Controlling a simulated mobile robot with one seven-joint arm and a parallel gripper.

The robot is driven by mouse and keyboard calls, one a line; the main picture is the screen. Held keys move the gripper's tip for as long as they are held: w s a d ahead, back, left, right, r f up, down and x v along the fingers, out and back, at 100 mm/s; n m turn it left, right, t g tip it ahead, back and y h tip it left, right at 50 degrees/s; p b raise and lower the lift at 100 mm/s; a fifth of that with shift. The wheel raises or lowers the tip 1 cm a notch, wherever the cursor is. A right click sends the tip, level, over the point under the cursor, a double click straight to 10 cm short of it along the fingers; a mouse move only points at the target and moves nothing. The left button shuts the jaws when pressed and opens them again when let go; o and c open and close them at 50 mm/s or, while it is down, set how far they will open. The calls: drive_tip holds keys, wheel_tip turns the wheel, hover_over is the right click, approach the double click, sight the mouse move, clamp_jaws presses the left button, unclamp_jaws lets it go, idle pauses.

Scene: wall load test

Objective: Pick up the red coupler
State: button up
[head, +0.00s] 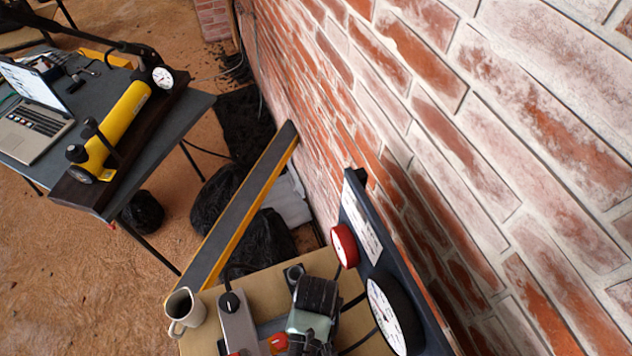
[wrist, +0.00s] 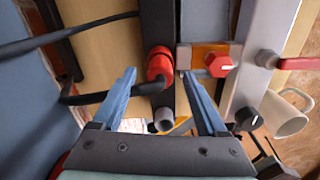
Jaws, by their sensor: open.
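The red coupler (wrist: 160,63) shows in the wrist view as a ribbed red fitting with a black hose bending off its lower left side. It sits by a dark bar. My gripper (wrist: 158,74) is open, with one blue finger to the left of the coupler and the other to its right. The fingers appear apart from it, and I cannot tell how far above it they are. In the head view my gripper (head: 308,330) is over the cardboard-coloured tabletop, and I cannot make out the coupler there.
A red hex knob (wrist: 218,65) and a red lever (wrist: 298,63) lie to the right of the coupler. A mug (head: 186,310) stands at the table's left edge. A dark gauge panel (head: 362,225) with a red gauge (head: 344,245) stands close by the brick wall (head: 480,130).

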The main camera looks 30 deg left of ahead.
drive_tip(key=shift+a+f, duration=0.1)
drive_tip(key=shift+f, duration=0.2)
clamp_jaws()
drive_tip(key=shift+r, duration=0.15)
wheel_tip(320, 180, up, 10)
drive_tip(key=shift+f+b, duration=0.1)
drive_tip(key=shift+b, duration=0.3)
idle(0.4)
